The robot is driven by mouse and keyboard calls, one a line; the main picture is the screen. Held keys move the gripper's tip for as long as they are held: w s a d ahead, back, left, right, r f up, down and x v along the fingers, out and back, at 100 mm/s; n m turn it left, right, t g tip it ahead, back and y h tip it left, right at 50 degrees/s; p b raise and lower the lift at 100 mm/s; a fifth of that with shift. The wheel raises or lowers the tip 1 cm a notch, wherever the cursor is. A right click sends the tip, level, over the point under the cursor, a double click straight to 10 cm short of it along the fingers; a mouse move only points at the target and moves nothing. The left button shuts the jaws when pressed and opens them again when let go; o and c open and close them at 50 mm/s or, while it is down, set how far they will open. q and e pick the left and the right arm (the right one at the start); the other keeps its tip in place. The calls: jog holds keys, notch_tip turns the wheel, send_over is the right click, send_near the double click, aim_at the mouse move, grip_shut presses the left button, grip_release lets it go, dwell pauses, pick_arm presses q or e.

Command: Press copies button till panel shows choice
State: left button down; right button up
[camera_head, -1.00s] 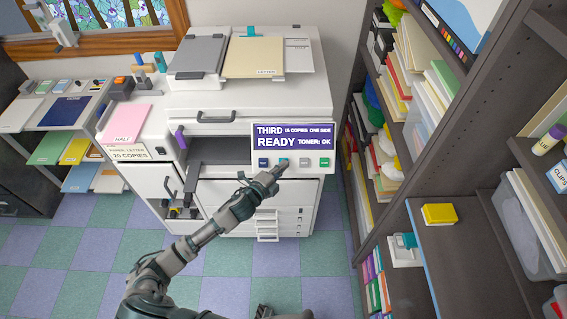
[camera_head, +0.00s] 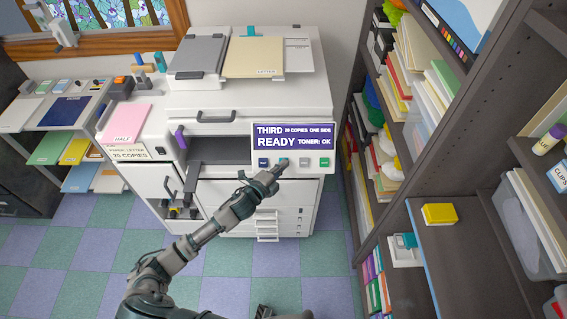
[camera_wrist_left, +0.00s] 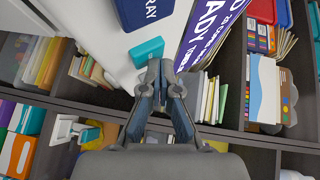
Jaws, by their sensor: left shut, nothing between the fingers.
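The copier (camera_head: 250,98) stands at centre with a purple display panel (camera_head: 293,137) on its front. The panel reads THIRD, 20 COPIES, ONE SIDE, READY, TONER: OK. Below it is a row of buttons: blue (camera_head: 263,162), teal (camera_head: 283,161), grey (camera_head: 304,162) and green (camera_head: 324,162). My left gripper (camera_head: 281,168) is shut and empty, its tips at the teal button. In the wrist view its tips (camera_wrist_left: 166,68) lie right beside the teal button (camera_wrist_left: 147,52); I cannot tell whether they touch. The blue button (camera_wrist_left: 150,14) there reads TRAY. My right gripper is not visible.
A card (camera_head: 130,153) on the copier's left reads PAPER: LETTER, 20 COPIES. A pink HALF sheet (camera_head: 125,123) lies above it. A LETTER folder (camera_head: 254,57) lies on top. Dark shelves (camera_head: 470,235) stand close on the right. Tiled floor (camera_head: 75,250) is free at lower left.

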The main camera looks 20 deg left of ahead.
pick_arm(q)
jog(key=shift+s+d+r+p, duration=0.2)
jog(key=shift+s+r+p, duration=0.3)
jog(key=shift+s+p, duration=0.2)
jog(key=s+r+p, duration=0.1)
jog(key=p, duration=0.1)
jog(key=s+d+r+p, duration=0.1)
jog(key=s+r+p, duration=0.1)
jog(key=shift+s, duration=0.25)
dwell(0.9)
